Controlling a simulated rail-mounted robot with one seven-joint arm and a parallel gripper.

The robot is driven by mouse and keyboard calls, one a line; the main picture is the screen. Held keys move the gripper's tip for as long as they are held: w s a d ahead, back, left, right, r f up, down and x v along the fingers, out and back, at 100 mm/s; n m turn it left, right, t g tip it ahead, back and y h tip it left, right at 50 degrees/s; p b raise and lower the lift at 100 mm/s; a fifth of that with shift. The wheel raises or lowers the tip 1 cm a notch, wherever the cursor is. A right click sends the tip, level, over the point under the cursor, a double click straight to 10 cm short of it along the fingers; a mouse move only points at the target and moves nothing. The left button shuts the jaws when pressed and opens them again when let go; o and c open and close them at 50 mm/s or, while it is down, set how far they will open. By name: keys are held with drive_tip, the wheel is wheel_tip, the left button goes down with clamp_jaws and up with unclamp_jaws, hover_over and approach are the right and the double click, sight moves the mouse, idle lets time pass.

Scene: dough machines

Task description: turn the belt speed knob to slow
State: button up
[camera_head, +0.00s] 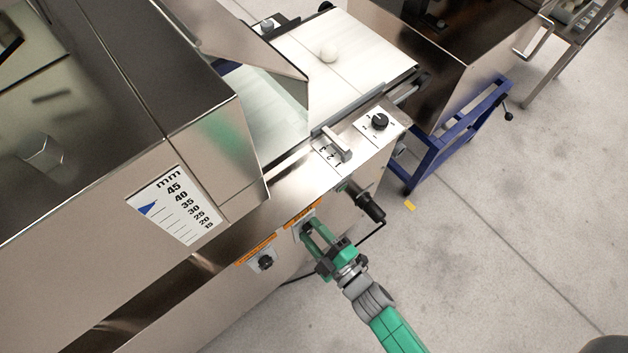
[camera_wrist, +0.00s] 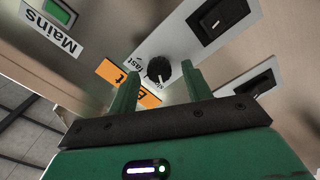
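The belt speed knob (camera_wrist: 158,70) is a round black knob on a white plate marked "fast" and "slow", beside an orange label (camera_wrist: 128,82) partly hidden by a finger. A white mark shows on its lower edge in the wrist view, near the word "slow"; its exact setting is hard to read. My gripper (camera_wrist: 160,72) is open, with one green finger on each side of the knob in that view. Contact cannot be made out. In the head view my gripper (camera_head: 312,235) is at the machine's front panel and mostly covers the knob.
Another black knob (camera_head: 265,262) is on the panel to the left. A black cylindrical handle (camera_head: 368,206) sticks out close to my gripper's right. A black dial (camera_head: 379,121) is higher up. The wrist view shows a rocker switch (camera_wrist: 218,18) and a green mains switch (camera_wrist: 60,12).

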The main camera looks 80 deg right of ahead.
drive_tip(key=p+v, duration=0.2)
drive_tip(key=v, duration=0.5)
drive_tip(key=shift+s+a, duration=0.25)
drive_tip(key=shift+s, duration=0.05)
idle(0.5)
